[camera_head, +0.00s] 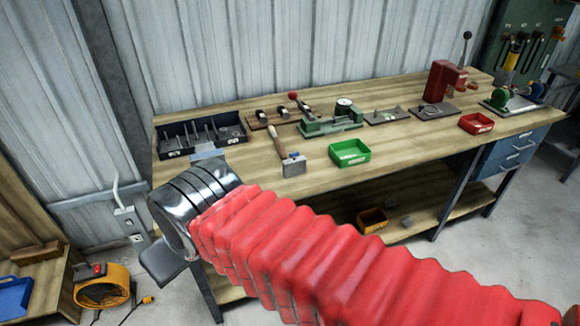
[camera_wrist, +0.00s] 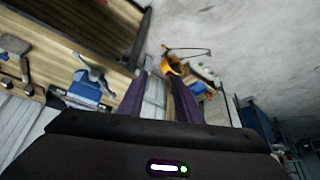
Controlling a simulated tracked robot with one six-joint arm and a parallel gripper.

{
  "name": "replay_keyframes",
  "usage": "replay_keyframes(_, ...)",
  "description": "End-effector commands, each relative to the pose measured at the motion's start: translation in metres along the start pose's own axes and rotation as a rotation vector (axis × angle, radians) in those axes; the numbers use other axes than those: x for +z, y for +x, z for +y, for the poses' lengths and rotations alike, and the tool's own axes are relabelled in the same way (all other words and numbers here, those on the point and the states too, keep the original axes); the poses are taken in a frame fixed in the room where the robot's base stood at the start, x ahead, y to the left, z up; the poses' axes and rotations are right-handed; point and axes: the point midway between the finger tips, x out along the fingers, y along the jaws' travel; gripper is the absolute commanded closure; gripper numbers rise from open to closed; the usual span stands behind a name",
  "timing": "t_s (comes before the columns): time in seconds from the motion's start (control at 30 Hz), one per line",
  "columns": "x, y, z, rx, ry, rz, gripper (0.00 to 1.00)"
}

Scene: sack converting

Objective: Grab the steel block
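My gripper (camera_wrist: 157,82) shows in the wrist view as two dark purple fingers, set apart with nothing clearly held between them. In the head view my red-sleeved arm reaches to the left, and its silver wrist is in front of the bench's left front edge. The fingertips are hidden there. I cannot identify the steel block for certain. Small grey blocks (camera_head: 405,221) lie on the lower shelf beside an orange bin, well right of my wrist. A grey-blue piece (camera_head: 207,154) also shows on the bench just behind my wrist.
The wooden workbench (camera_head: 430,150) carries a dark tray (camera_head: 201,133), a hammer (camera_head: 290,160), a green bin (camera_head: 349,152), a red bin (camera_head: 476,123) and several fixtures. An orange bin (camera_head: 372,220) is on the lower shelf.

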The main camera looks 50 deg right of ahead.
Motion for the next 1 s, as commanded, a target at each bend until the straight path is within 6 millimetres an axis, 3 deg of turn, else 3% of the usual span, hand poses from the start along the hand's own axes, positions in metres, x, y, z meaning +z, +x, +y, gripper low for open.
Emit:
replay_keyframes(0.1,0.0,0.0,0.0,0.0,0.0,0.0,0.69)
replay_keyframes(0.27,-0.003,0.002,0.004,0.011,0.008,0.005,0.57)
replay_keyframes(0.43,-0.018,0.013,0.026,0.07,0.046,0.04,0.46)
replay_keyframes(0.57,-0.036,0.028,0.065,0.153,0.096,0.09,0.36)
replay_keyframes(0.7,-0.054,0.042,0.116,0.249,0.147,0.151,0.27)
replay_keyframes(0.87,-0.066,0.055,0.172,0.343,0.186,0.217,0.16)
replay_keyframes(1.0,-0.07,0.065,0.219,0.408,0.21,0.27,0.16)
